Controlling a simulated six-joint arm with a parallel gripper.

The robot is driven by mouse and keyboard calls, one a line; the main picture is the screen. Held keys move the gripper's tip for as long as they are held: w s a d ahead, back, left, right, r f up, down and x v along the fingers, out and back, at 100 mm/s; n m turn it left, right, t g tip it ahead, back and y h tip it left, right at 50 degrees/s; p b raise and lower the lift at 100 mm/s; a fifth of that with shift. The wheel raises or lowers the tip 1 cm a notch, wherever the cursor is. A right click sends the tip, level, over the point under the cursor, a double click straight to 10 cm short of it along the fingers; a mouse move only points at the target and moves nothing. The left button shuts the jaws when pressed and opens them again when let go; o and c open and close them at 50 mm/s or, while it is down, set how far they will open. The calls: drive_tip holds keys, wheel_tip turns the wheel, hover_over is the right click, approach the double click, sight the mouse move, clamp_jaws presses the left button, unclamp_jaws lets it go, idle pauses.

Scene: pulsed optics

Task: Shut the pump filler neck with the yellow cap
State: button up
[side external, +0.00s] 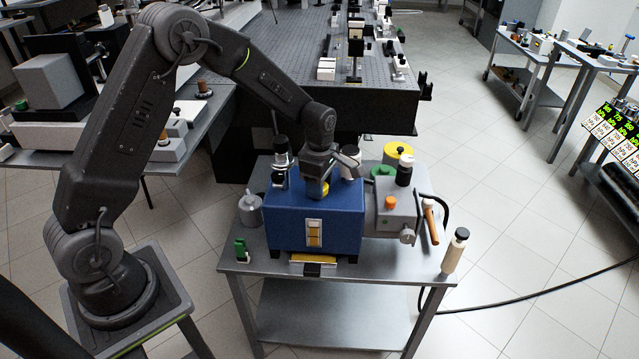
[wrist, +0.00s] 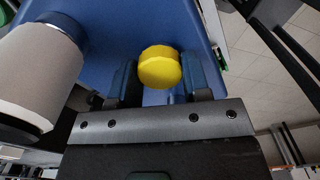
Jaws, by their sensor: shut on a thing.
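The yellow cap (wrist: 160,67) sits between the two fingers of my gripper (wrist: 159,78), which is shut on it. The blue surface of a box lies behind the cap in the wrist view. In the side view, the cap (side external: 319,190) shows below my gripper (side external: 318,177), at the top of the blue box (side external: 285,226). I cannot tell whether the cap touches anything beneath it. I cannot make out the pump filler neck; the cap and gripper may hide it.
A pale cylinder (wrist: 38,72) stands close to the left finger. On the cart (side external: 385,262), a grey unit (side external: 386,216) with an orange knob (side external: 390,202) stands right of the box. A grey canister (side external: 250,210) and green item (side external: 241,249) are left.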

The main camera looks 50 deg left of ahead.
drive_tip(key=n, duration=0.4)
drive_tip(key=shift+s+f, duration=0.1)
drive_tip(key=shift+f, duration=0.1)
drive_tip(key=n, duration=0.5)
drive_tip(key=o, duration=0.4)
drive_tip(key=c, duration=0.7)
drive_tip(key=shift+o, duration=0.2)
drive_tip(key=shift+f, duration=0.1)
drive_tip(key=m, duration=0.4)
drive_tip(key=shift+m, duration=0.3)
